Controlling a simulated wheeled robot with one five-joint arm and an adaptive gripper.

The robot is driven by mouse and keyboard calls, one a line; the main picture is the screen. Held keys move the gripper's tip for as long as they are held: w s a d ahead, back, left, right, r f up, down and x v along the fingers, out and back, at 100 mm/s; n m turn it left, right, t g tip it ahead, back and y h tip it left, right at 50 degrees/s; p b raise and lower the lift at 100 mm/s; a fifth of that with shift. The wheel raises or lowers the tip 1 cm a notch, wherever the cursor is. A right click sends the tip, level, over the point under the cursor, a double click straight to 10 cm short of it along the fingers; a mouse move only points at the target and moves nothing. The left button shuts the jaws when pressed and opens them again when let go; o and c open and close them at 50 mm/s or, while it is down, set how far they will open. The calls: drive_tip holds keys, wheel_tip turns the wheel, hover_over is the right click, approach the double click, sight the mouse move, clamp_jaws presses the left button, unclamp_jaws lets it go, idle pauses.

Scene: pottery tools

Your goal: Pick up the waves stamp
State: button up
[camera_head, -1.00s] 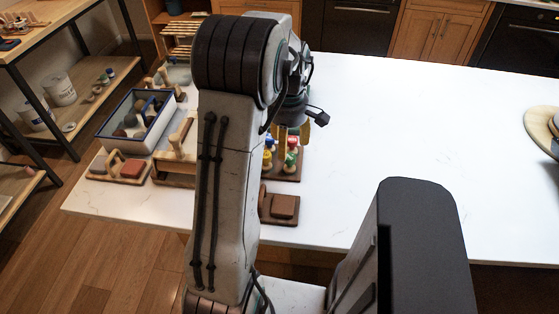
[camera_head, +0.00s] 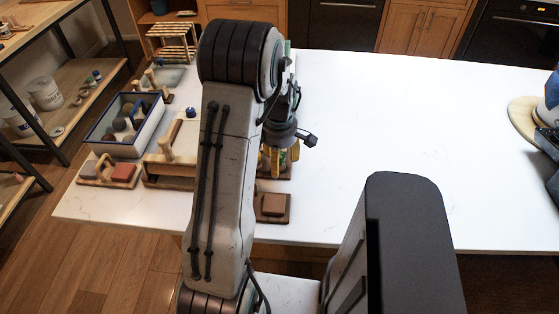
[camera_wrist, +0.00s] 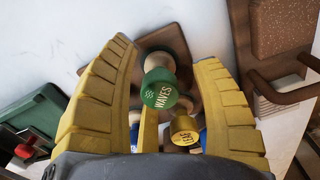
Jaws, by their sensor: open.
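The waves stamp (camera_wrist: 160,92) has a green round top marked "WAVES" and a pale wooden neck. In the wrist view it stands between the two yellow fingers of my gripper (camera_wrist: 167,52), with clear gaps at both sides. My gripper is open and holds nothing. A yellow-topped stamp (camera_wrist: 185,130) stands close beside the waves stamp, nearer the right finger. Blue tops show partly behind the fingers. In the head view my gripper (camera_head: 281,160) is down over the stamp board, and its fingers hide most of the stamps.
The brown stamp board (camera_wrist: 165,42) lies on the white counter (camera_head: 400,120). A brown block on a base (camera_head: 273,206) sits just in front. A blue-rimmed tray (camera_head: 125,148) and wooden tools stand to the left. The counter to the right is largely clear.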

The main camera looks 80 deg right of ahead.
drive_tip(key=shift+c, duration=0.4)
clamp_jaws()
drive_tip(key=shift+r, duration=0.1)
